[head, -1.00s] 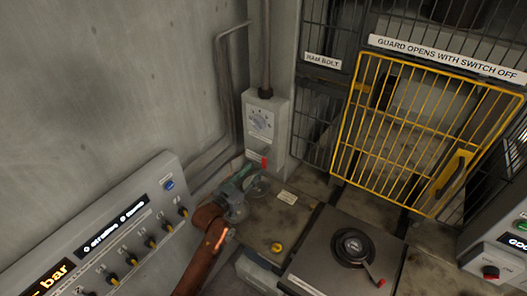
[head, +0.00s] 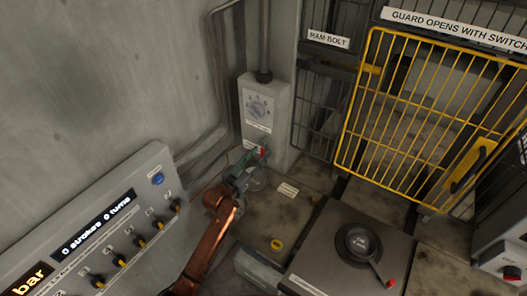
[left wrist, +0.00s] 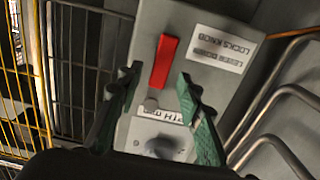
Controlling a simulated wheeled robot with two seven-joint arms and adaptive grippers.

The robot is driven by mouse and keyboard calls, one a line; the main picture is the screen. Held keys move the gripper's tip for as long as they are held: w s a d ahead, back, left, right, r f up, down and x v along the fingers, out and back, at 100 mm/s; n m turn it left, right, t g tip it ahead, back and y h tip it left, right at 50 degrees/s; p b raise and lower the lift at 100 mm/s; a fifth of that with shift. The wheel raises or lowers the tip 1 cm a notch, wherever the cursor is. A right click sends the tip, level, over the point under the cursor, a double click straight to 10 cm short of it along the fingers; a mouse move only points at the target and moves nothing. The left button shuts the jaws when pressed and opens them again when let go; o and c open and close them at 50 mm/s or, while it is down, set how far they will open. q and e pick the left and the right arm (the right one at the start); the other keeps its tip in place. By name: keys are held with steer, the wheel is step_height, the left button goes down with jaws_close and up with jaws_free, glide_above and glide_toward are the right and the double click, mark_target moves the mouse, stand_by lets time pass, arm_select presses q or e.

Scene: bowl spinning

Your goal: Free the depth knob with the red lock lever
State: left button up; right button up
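The depth knob's grey box (head: 265,110) stands on the back wall, with a round dial (head: 258,106) on its face. The red lock lever (head: 263,152) is low on this box, partly hidden by my left gripper (head: 250,162). In the left wrist view the lever (left wrist: 163,61) shows between my two green fingers, with gaps on both sides; the gripper (left wrist: 158,77) is open. A label about lever down locking the knob (left wrist: 222,48) is beside it, upside down. The knob (left wrist: 165,146) is blurred and partly hidden at the bottom. My right gripper is not in view.
A yellow guard gate (head: 425,110) stands to the right of the box. A grey-topped unit with a dark crank (head: 362,243) and red-tipped handle is in front. A control panel (head: 100,225) lines the left. Grey pipes (head: 212,100) run beside the box.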

arm_select(q)
steer(key=shift+x, duration=0.8)
steer(key=shift+w+d, duration=0.45)
steer(key=shift+w, duration=0.05)
steer(key=shift+c, duration=0.3)
jaws_close()
